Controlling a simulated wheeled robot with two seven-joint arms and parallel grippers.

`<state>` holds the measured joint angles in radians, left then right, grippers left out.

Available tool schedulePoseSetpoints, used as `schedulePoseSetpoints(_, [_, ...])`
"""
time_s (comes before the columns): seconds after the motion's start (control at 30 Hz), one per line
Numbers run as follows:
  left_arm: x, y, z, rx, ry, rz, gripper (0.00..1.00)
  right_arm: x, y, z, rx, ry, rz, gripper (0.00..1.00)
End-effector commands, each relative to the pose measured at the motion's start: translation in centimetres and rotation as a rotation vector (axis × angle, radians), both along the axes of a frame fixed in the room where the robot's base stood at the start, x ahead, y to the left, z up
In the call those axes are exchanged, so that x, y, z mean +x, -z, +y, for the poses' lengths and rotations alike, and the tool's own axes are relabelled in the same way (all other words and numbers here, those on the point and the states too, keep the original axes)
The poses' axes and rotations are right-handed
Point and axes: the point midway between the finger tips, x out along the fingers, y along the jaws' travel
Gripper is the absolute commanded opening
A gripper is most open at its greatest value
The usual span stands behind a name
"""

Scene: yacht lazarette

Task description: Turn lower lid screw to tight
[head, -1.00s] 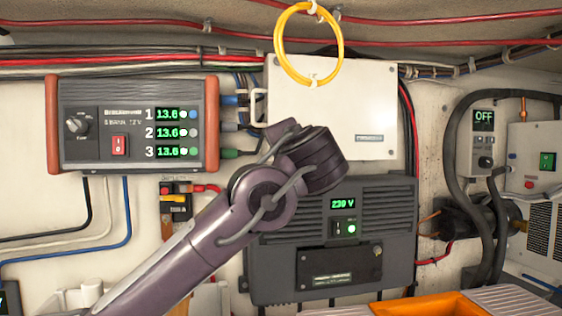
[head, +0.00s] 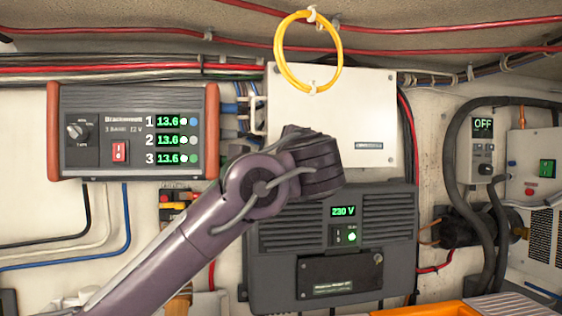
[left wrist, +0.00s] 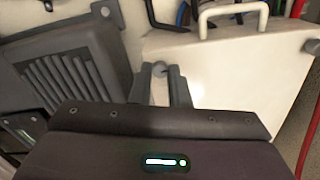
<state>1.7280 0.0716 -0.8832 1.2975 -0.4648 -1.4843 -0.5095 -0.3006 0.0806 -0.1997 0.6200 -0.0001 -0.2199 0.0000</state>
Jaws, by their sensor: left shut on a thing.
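The white box (head: 368,110) with its lid is on the wall; it also shows in the left wrist view (left wrist: 235,70). In the left wrist view, my left gripper (left wrist: 163,76) is at the box's edge facing the dark vented unit. Its two fingers are shut around a small grey screw head (left wrist: 159,69), the lower lid screw. Another grey screw (left wrist: 313,47) shows at the far right of the box. In the head view my left arm hides the gripper and the lower screw. How tight the screw sits cannot be seen. My right gripper is not in view.
The dark vented unit (head: 280,270) reading 230 V sits just below the box. A yellow cable loop (head: 338,70) hangs over the box's top. A charger (head: 90,160) with three readouts is at left. Thick black hoses (head: 452,150) run at right.

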Motion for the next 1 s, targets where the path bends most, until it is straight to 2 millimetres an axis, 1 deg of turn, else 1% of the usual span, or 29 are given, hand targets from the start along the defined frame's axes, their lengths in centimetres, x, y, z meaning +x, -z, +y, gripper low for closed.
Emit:
schedulePoseSetpoints(0.5, [0.02,0.12,-0.08,0.020,0.002,0.004,0.00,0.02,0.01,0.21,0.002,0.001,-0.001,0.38])
schedulePoseSetpoints(0.53, [0.02,0.12,-0.08,0.020,0.002,0.004,0.18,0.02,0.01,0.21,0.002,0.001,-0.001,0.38])
schedulePoseSetpoints(0.67, [0.01,0.10,-0.07,0.019,0.001,0.004,0.35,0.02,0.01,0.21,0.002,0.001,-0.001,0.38])
schedulePoseSetpoints(0.7, [0.01,0.09,-0.06,0.019,0.001,0.004,0.38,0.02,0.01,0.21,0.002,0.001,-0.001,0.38])
schedulePoseSetpoints(1.0, [0.03,0.04,0.01,0.018,0.001,0.004,0.38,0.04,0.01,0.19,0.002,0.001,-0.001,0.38])
